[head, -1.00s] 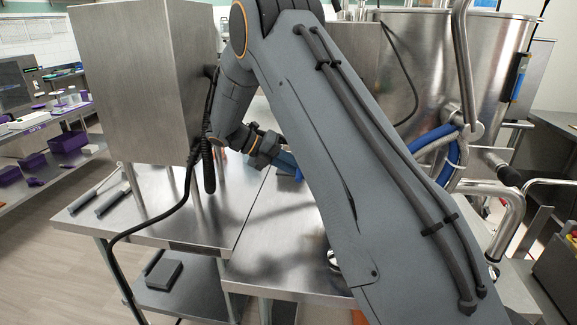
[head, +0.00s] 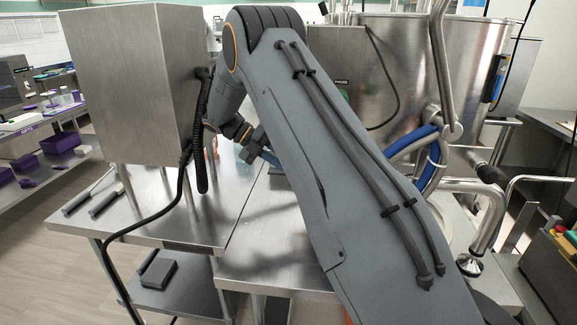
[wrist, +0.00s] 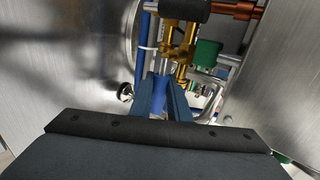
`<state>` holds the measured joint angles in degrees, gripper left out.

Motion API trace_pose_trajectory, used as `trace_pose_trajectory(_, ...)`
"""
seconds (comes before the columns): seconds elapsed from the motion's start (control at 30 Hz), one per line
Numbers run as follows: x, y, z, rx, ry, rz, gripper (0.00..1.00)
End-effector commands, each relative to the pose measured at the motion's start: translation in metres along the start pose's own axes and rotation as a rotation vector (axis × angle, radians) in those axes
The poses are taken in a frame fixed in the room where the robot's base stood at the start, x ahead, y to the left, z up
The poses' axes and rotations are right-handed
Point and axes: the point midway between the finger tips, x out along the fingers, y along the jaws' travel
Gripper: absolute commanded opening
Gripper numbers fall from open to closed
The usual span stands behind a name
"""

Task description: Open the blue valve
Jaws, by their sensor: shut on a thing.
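In the wrist view my gripper (wrist: 161,98) has its two blue-grey fingers close together around a blue piece (wrist: 159,103), which looks like the blue valve's handle. Brass-coloured valve fittings (wrist: 179,40) stand just beyond the fingertips. The fingers hide much of the blue piece, so how far the valve is turned cannot be told. In the head view my gripper (head: 266,157) shows only in part, low behind my arm, over the metal table. The valve cannot be made out there.
A steel box (head: 128,85) on legs stands at left with a black cable hanging beside it. A large steel kettle (head: 405,80) stands at right, with blue hoses (head: 432,165). In the wrist view a green block (wrist: 206,53) and copper pipe (wrist: 240,9) are close to the fittings.

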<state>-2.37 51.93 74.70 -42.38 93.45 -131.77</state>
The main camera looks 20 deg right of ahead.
Motion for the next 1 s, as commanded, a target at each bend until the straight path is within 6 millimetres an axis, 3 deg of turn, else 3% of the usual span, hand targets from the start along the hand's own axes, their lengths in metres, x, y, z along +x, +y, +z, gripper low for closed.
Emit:
trace_pose_trajectory(0.13,0.0,-0.001,0.0,0.001,-0.001,0.0,0.0)
trace_pose_trajectory(0.17,-0.001,-0.001,0.0,0.001,-0.001,0.0,0.17)
trace_pose_trajectory(0.27,-0.001,-0.001,0.0,0.001,-0.002,0.0,0.34)
trace_pose_trajectory(0.63,-0.005,0.001,0.001,0.002,-0.003,0.0,0.35)
trace_pose_trajectory(1.0,-0.059,0.003,0.001,0.003,-0.004,0.001,0.35)
